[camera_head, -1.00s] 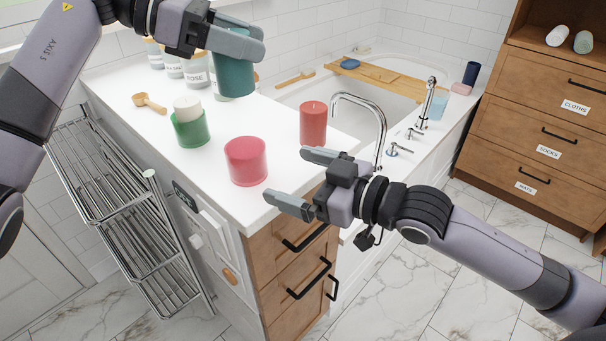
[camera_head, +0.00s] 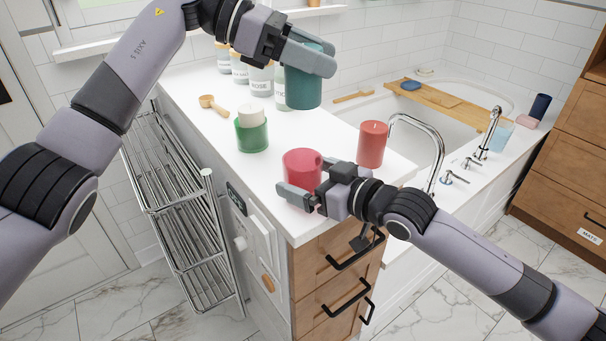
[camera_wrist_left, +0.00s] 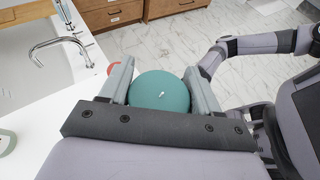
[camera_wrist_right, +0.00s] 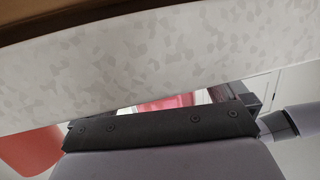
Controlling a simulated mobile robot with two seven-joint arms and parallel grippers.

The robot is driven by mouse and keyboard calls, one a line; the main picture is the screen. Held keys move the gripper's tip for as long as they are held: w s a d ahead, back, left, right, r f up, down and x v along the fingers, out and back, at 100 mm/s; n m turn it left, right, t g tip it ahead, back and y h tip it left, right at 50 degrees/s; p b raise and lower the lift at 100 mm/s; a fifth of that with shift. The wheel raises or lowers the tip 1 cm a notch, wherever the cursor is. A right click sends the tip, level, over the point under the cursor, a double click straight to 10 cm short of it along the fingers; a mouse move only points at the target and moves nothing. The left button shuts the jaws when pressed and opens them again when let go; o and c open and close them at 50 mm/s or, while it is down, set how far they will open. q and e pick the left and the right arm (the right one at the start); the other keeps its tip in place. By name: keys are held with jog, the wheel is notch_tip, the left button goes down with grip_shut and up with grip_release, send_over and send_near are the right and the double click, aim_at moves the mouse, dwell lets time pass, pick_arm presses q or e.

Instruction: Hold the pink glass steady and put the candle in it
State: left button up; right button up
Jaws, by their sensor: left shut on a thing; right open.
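The teal candle (camera_head: 303,90) is held upright in my left gripper (camera_head: 322,58), raised above the back of the white counter. Its round top and wick show between the fingers in the left wrist view (camera_wrist_left: 160,92). The pink glass (camera_head: 302,163) stands upright on the counter near its front corner. My right gripper (camera_head: 312,183) is open at the glass, with one finger across its near side; the other finger is at its right. Contact cannot be told. Pink shows between the fingers in the right wrist view (camera_wrist_right: 165,102). The glass's lower right is hidden by my gripper.
A red candle (camera_head: 372,145) stands close to the right of my right gripper. A green glass with a white candle (camera_head: 252,130) stands left of the pink glass. A wooden scoop (camera_head: 212,104) and labelled jars (camera_head: 260,78) are behind. The faucet (camera_head: 440,150) rises at right.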

jog(key=shift+x, duration=0.95)
jog(key=shift+s, duration=0.1)
jog(key=c, duration=1)
pick_arm(q)
notch_tip(320, 180, down, 11)
jog(key=shift+f, duration=0.2)
pick_arm(e)
jog(key=shift+c, duration=0.2)
pick_arm(q)
jog(key=o, duration=1.2)
jog(key=shift+o, duration=0.2)
jog(key=v, duration=1.2)
